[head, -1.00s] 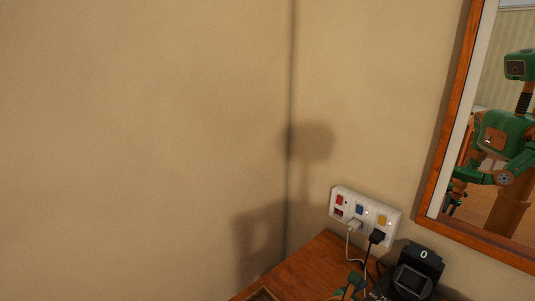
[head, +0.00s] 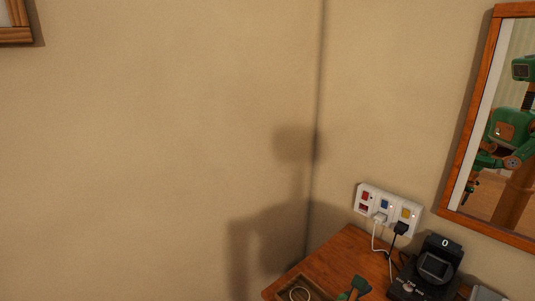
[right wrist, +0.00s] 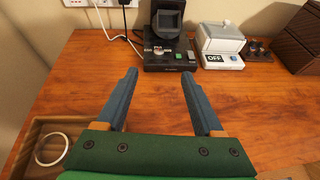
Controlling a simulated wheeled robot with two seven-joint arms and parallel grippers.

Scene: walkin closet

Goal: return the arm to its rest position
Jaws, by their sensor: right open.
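My right gripper shows in the right wrist view (right wrist: 158,95), its two blue-grey fingers spread apart with nothing between them. It is above the wooden tabletop (right wrist: 75,90), in front of a black device with a screen. In the head view a small green part of my arm (head: 355,287) shows at the bottom edge, over the table. My left gripper is not seen directly.
The black device (head: 435,266) stands at the table's back, with a white device marked OFF (right wrist: 220,43) to its right. A wooden tray (right wrist: 30,150) holds a white ring (right wrist: 53,150). Cords run to a wall socket panel (head: 388,210). A framed mirror (head: 462,160) hangs right.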

